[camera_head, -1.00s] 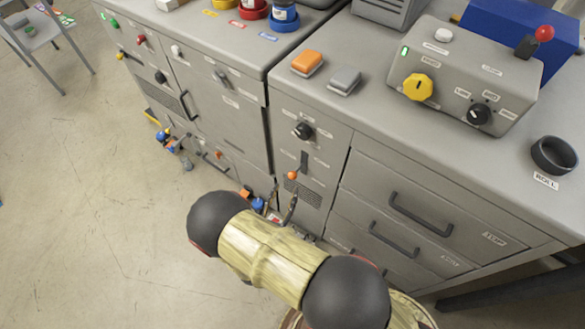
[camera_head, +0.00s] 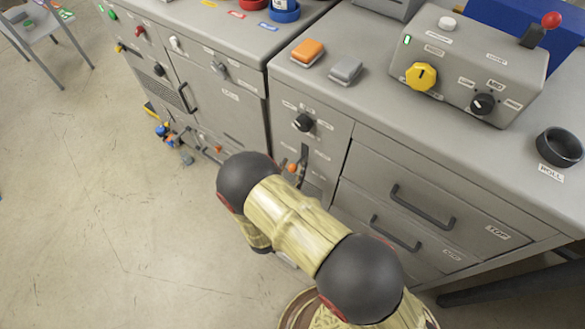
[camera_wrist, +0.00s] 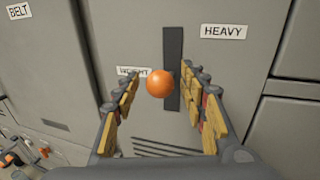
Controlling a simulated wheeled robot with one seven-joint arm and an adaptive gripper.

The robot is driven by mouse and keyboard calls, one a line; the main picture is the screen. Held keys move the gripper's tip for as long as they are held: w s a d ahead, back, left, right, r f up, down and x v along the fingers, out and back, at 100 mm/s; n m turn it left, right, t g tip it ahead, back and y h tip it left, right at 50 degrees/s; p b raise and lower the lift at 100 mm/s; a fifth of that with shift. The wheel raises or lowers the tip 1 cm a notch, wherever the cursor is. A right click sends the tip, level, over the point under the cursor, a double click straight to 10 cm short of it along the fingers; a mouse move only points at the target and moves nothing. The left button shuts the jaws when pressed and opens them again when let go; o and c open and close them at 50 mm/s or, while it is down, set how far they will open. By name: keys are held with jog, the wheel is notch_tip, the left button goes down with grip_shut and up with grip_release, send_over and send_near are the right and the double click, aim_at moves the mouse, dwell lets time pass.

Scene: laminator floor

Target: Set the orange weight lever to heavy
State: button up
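The orange ball knob of the weight lever (camera_wrist: 160,83) sits at a dark vertical slot (camera_wrist: 173,60) on the grey cabinet front, in the wrist view. The knob is low along the slot. A HEAVY label (camera_wrist: 223,31) is right of the slot's upper part; a partly covered WEIGHT label (camera_wrist: 134,72) is left of the knob. My gripper (camera_wrist: 160,92) is open, its fingers on either side of the knob, with gaps between. Whether the knob is fully between the tips is hard to tell. In the head view the orange knob (camera_head: 292,167) shows just beyond my arm.
A black rotary knob (camera_head: 304,122) is above the lever slot. Drawers with dark handles (camera_head: 423,207) are to the right. A second cabinet with switches and handles (camera_head: 187,97) stands on the left. Open floor (camera_head: 80,210) lies at left.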

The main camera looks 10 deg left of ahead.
jog(key=shift+c, duration=1.1)
jog(key=c, duration=0.7)
grip_shut()
